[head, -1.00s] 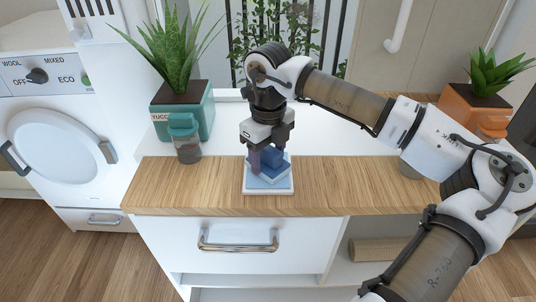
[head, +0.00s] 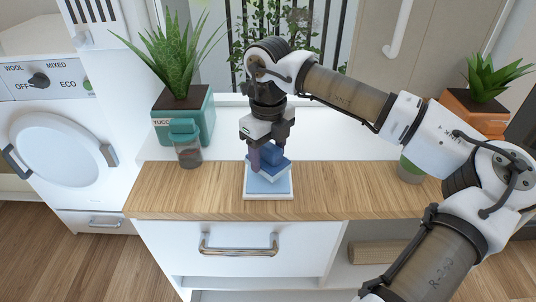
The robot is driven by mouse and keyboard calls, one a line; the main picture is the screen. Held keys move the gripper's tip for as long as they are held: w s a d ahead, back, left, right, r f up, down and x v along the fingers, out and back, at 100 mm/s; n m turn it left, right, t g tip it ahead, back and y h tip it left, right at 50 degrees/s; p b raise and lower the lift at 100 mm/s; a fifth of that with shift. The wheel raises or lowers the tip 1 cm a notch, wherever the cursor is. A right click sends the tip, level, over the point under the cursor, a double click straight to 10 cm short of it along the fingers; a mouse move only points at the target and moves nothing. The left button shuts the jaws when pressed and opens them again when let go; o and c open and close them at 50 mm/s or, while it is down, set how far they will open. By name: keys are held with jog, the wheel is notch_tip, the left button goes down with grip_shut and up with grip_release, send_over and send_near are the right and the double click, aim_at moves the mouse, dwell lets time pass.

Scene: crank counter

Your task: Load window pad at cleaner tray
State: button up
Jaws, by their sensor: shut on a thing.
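The window pad (head: 269,163) is a blue block with a lighter blue base, in the middle of the head view. My gripper (head: 266,158) points down and is shut on the pad, with a finger seen at its left side. The cleaner tray (head: 268,196) is a flat white-rimmed square with a light blue inside, on the wooden counter right under the pad. The pad is over the tray's back part; I cannot tell whether it touches the tray. The far finger is partly hidden.
A green and white cup (head: 411,168) and an orange planter (head: 470,112) are at right, near my arm. The wooden counter (head: 190,190) is clear beside the tray.

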aim_at(268, 145)
jog(key=shift+r+p, duration=1.1)
jog(key=shift+r, duration=1.2)
jog(key=shift+f, duration=0.1)
